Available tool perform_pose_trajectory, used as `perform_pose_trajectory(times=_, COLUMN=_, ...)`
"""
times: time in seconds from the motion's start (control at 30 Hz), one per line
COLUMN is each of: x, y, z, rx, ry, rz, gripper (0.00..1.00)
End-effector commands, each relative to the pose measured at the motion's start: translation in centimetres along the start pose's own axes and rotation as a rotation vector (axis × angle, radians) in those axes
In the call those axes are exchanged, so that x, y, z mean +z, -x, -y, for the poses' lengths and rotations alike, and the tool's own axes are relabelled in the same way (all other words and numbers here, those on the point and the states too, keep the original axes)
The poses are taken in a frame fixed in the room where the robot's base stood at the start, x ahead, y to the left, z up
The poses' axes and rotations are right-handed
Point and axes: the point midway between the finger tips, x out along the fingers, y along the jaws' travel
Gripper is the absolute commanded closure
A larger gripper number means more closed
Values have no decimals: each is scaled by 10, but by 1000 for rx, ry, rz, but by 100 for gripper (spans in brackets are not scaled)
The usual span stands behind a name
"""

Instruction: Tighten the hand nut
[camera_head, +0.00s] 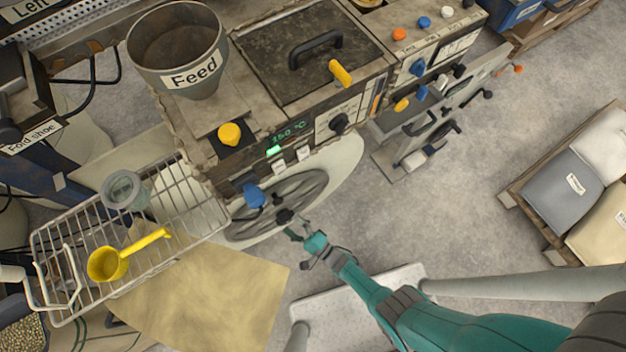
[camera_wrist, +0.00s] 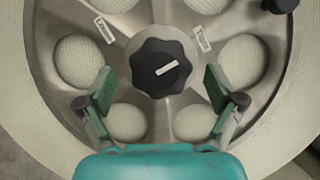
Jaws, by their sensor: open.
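The hand nut (camera_wrist: 160,68) is a black lobed knob with a pale mark on its face, at the centre of a grey spoked wheel (camera_wrist: 70,20) in the wrist view. In the head view the hand nut (camera_head: 284,215) shows small and dark in the middle of the wheel (camera_head: 310,187). Labels flank it, one reading "Loosen" (camera_wrist: 104,30); the other (camera_wrist: 202,39) appears to read "Tighten". My gripper (camera_wrist: 160,90) is open and empty, its two green-padded fingers spread to either side of the nut's lower part. I see no contact. In the head view my gripper (camera_head: 304,240) is just right of and below the nut.
A blue knob (camera_head: 253,194) stands at the wheel's upper left. A wire rack (camera_head: 205,212) with a yellow scoop (camera_head: 108,263) is at left. The machine with the Feed hopper (camera_head: 178,50) rises behind. Open floor (camera_head: 430,215) lies to the right.

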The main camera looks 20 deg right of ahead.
Motion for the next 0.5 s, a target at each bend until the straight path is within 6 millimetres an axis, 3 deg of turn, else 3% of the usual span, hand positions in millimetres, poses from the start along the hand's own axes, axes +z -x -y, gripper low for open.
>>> perform_pose_trajectory(times=0.23, x=-1, y=47, z=0, rx=0, ry=-1, rz=-7, gripper=7)
perform_pose_trajectory(times=0.5, x=-2, y=78, z=0, rx=-2, ry=-1, rz=-7, gripper=7)
